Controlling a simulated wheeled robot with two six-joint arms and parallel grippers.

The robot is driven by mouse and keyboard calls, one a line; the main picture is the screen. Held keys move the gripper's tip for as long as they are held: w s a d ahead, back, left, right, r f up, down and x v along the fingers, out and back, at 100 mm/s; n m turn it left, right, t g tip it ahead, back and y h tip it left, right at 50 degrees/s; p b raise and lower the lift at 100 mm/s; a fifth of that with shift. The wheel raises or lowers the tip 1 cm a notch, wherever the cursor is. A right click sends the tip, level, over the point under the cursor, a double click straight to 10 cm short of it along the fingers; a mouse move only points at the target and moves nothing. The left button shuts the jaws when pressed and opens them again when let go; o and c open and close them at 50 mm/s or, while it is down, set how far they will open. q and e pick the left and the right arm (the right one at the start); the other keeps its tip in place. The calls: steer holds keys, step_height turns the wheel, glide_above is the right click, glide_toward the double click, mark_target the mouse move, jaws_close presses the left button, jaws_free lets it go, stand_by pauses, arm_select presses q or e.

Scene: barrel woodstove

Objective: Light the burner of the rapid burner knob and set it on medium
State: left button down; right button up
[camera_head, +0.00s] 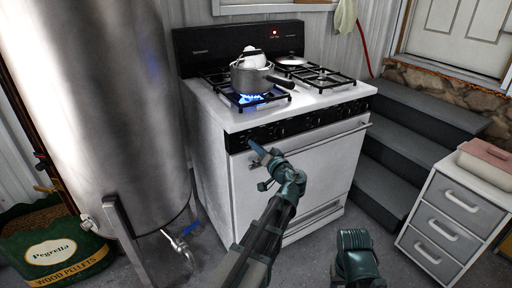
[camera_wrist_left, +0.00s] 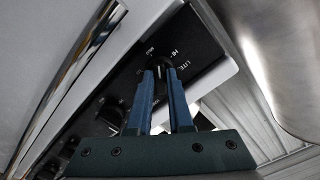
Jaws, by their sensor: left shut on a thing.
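My left gripper (camera_head: 256,147) reaches the left end of the stove's black front panel (camera_head: 300,122). In the left wrist view the gripper (camera_wrist_left: 163,76) has its two blue fingers around the end black burner knob (camera_wrist_left: 164,64) and is shut on it. White markings, with LITE and HI legible, stand beside this knob. A blue flame (camera_head: 249,99) burns on the front left burner, under a grey pot (camera_head: 256,80). The knob's pointer is hidden, so its exact setting cannot be told. My right gripper is not in view; only a dark green part of my right arm shows.
More knobs (camera_wrist_left: 111,111) line the panel. The oven handle (camera_head: 300,146) runs below it. A large metal barrel (camera_head: 95,90) stands close on the left. Dark steps (camera_head: 405,130) and a white drawer unit (camera_head: 450,215) stand on the right.

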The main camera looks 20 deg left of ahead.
arm_select(q)
steer(key=shift+f+n, duration=0.1)
steer(key=shift+n, duration=2.1)
steer(key=c, duration=0.8)
jaws_free()
steer(key=v, duration=1.4)
